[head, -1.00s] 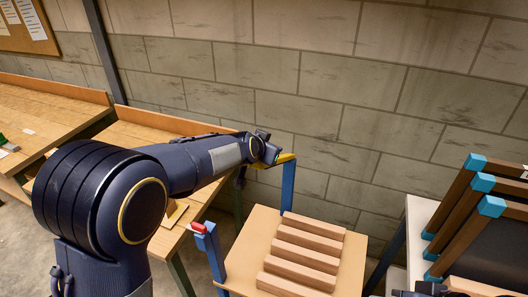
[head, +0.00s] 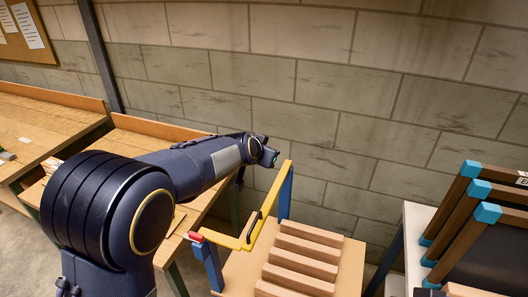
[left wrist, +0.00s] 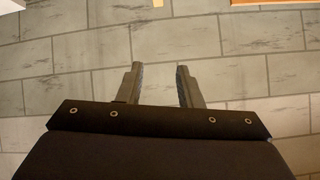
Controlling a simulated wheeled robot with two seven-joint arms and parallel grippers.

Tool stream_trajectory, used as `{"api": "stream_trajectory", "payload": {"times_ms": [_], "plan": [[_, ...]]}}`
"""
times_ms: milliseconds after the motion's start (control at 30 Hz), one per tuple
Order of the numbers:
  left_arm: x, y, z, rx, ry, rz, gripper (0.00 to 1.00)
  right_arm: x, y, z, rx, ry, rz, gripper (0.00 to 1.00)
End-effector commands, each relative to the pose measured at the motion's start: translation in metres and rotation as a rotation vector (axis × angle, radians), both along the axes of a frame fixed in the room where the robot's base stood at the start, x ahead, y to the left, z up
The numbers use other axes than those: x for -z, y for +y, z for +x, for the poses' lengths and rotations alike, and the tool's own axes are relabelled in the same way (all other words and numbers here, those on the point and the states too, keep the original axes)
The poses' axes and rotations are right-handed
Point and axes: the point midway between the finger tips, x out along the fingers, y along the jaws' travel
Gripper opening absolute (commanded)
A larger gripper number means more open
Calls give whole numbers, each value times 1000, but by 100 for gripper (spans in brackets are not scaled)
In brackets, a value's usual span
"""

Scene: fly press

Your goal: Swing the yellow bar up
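A dark handle (head: 253,227) shows on the bar. My left gripper (head: 270,157) is above and left of the bar's far end, apart from it in the picture. In the left wrist view its two fingers (left wrist: 157,75) stand apart with nothing between them, against the wall. My right gripper is not seen.
A wooden board with several wooden slats (head: 300,262) lies right of the bar. Dark frames with blue corners (head: 487,212) stand at the right. Wooden benches (head: 50,125) run along the left. The block wall (head: 330,110) is close behind.

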Motion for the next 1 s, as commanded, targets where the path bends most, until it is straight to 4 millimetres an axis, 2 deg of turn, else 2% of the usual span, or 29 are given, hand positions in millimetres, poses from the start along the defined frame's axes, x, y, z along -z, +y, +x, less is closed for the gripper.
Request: {"api": "stream_trajectory", "payload": {"times_ms": [167, 400, 600, 1000], "plan": [[-5, 1, -7, 1, -1, -1, 33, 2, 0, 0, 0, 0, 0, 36], [-28, 10, -38, 3, -3, -3, 33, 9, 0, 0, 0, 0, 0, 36], [-43, 17, -57, 2, -2, -1, 33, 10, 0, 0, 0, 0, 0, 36], [-45, 21, -61, -2, 3, -3, 33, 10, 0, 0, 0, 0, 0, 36]]}}
